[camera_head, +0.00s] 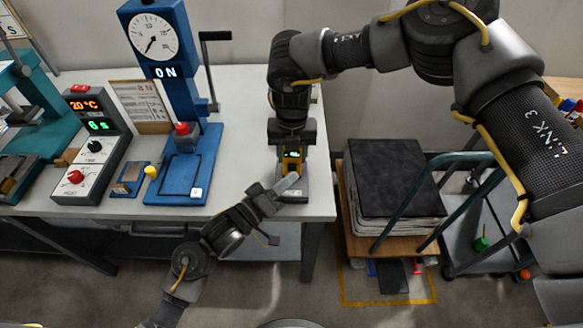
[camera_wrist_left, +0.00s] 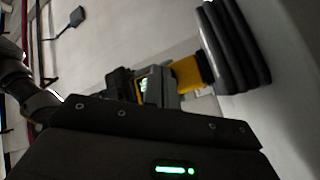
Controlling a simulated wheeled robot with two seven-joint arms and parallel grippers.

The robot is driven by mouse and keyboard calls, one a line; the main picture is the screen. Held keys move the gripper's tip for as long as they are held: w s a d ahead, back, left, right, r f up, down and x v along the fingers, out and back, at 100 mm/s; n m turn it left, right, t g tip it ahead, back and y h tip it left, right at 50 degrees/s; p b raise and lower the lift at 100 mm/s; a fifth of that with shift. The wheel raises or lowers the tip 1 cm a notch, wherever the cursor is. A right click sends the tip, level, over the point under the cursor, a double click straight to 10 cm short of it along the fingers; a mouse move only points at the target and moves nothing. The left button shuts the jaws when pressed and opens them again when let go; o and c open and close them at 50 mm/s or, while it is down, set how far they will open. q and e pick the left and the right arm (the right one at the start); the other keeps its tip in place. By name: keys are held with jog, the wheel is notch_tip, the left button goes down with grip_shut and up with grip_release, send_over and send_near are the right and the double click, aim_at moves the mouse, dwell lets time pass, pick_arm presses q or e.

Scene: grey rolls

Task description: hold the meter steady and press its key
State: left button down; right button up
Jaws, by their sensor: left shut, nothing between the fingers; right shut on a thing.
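The meter (camera_head: 292,161) is a small yellow and dark device with a lit green display, near the front right edge of the light table. My right gripper (camera_head: 292,143) comes down from above and is shut on it. My left gripper (camera_head: 291,184) is shut and empty at the meter's front, low beside its base. I cannot tell whether its tips touch the meter. The meter's key is hidden or too small to make out. In the left wrist view the meter's yellow body (camera_wrist_left: 187,73) shows sideways beyond a dark housing.
A grey control box (camera_head: 96,150) and a teal machine (camera_head: 22,125) stand farther left. A cart with a dark stack (camera_head: 385,175) is right of the table.

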pick_arm(q)
jog(key=shift+w, duration=0.7)
dwell(0.7)
jog(key=shift+s, duration=1)
jog(key=s, duration=0.5)
dwell(0.4)
dwell(0.4)
pick_arm(e)
jog(key=o, duration=1.2)
jog(key=shift+r, duration=0.1)
